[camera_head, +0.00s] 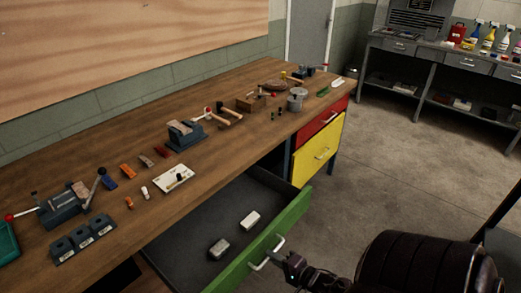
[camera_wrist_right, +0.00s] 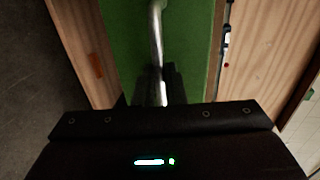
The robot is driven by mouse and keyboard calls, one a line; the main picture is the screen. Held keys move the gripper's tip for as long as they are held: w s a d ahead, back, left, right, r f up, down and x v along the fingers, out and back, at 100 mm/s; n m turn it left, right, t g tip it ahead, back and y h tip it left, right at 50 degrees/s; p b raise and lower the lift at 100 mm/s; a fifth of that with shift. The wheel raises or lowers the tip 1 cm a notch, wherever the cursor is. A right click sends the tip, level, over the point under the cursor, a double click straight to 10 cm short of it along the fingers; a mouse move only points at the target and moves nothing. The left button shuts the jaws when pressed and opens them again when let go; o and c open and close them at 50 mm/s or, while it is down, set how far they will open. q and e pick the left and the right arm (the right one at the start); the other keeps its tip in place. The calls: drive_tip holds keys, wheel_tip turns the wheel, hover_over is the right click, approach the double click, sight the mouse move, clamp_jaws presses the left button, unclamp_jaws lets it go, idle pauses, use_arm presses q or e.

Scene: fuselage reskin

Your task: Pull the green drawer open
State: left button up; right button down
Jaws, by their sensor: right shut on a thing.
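The green drawer (camera_head: 270,238) stands pulled out from under the wooden workbench, its grey inside showing. Two small whitish blocks lie in it, one (camera_head: 250,219) further back and one (camera_head: 219,248) nearer. My right gripper (camera_head: 285,258) is at the drawer's front, shut on the metal handle (camera_head: 264,258). In the right wrist view the handle (camera_wrist_right: 156,50) runs down the green front (camera_wrist_right: 190,45) into the gripper (camera_wrist_right: 160,92); the fingers are dark and partly hidden. My left gripper is not in view.
The workbench (camera_head: 105,185) carries vises, hammers and small tools. A red drawer (camera_head: 318,132) and a yellow drawer (camera_head: 318,152) are shut at the right. Open concrete floor (camera_head: 395,165) lies beyond, before a grey side bench (camera_head: 440,60).

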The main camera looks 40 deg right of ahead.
drive_tip(key=shift+f+p+v, duration=0.25)
drive_tip(key=shift+p+v, duration=0.05)
drive_tip(key=shift+v, duration=1)
drive_tip(key=c, duration=1.5)
unclamp_jaws()
drive_tip(key=shift+s, duration=0.15)
drive_tip(key=v, duration=0.7)
drive_tip(key=shift+s+b, duration=0.25)
drive_tip(key=shift+b, duration=0.15)
drive_tip(key=shift+d, duration=0.1)
